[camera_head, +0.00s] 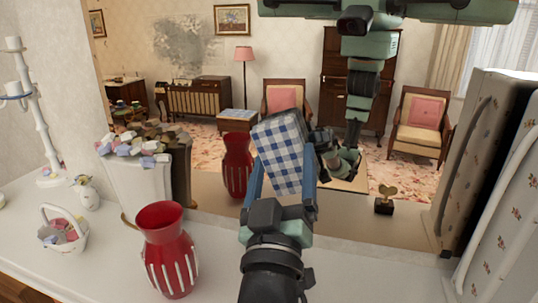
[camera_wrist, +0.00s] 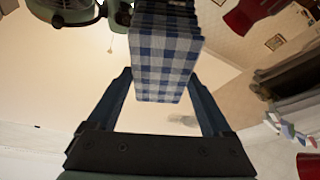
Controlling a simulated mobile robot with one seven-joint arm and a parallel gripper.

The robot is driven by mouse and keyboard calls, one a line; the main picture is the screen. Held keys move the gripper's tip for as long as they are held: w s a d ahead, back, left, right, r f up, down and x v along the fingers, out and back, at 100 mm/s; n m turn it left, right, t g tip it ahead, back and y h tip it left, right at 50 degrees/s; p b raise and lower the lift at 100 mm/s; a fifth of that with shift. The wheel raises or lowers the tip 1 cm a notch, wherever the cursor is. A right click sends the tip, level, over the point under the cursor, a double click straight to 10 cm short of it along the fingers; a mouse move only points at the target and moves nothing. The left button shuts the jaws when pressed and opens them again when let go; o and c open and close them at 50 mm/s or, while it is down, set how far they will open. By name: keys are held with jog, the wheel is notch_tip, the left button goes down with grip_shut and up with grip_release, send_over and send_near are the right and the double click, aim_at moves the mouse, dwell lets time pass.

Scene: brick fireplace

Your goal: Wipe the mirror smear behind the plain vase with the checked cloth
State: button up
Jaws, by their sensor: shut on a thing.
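My gripper (camera_head: 283,178) is shut on the blue-and-white checked cloth (camera_head: 279,138), which sticks up and forward from the fingers before the large mirror (camera_head: 215,105). The cloth also shows between the fingers in the wrist view (camera_wrist: 163,60). I cannot tell whether it touches the glass. A grey, blotchy smear (camera_head: 188,45) lies on the mirror at the upper left, apart from the cloth. A faint grey patch (camera_wrist: 183,120) shows in the wrist view. A red vase (camera_head: 168,250) with pale vertical stripes stands left of my gripper. I cannot single out a plain vase.
The white shelf (camera_head: 375,275) holds a white basket (camera_head: 62,230), a small white jug (camera_head: 86,192) and a candlestick (camera_head: 45,120) at left. Flowered white objects (camera_head: 505,200) stand at right. The shelf's front middle-right is clear.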

jog(key=shift+s+d+p, duration=0.25)
jog(key=shift+d+p, duration=0.4)
jog(key=shift+d, duration=0.2)
jog(key=shift+s+d+p, duration=0.3)
jog(key=shift+d+p, duration=0.35)
jog(key=shift+d, duration=0.15)
jog(key=shift+s+d+p, duration=0.25)
jog(key=shift+d+p, duration=0.4)
jog(key=shift+d, duration=0.2)
jog(key=shift+s+d, duration=0.25)
jog(key=shift+d, duration=0.55)
jog(key=shift+s+d+f+b, duration=0.1)
jog(key=shift+d+f+b, duration=0.05)
jog(key=shift+d+b, duration=0.25)
jog(key=shift+s+d+f+b, duration=0.1)
jog(key=shift+d+b, duration=0.2)
jog(key=shift+b, duration=0.2)
jog(key=shift+s+d+r+b, duration=0.15)
jog(key=shift+d+b, duration=0.25)
jog(key=shift+b, duration=0.05)
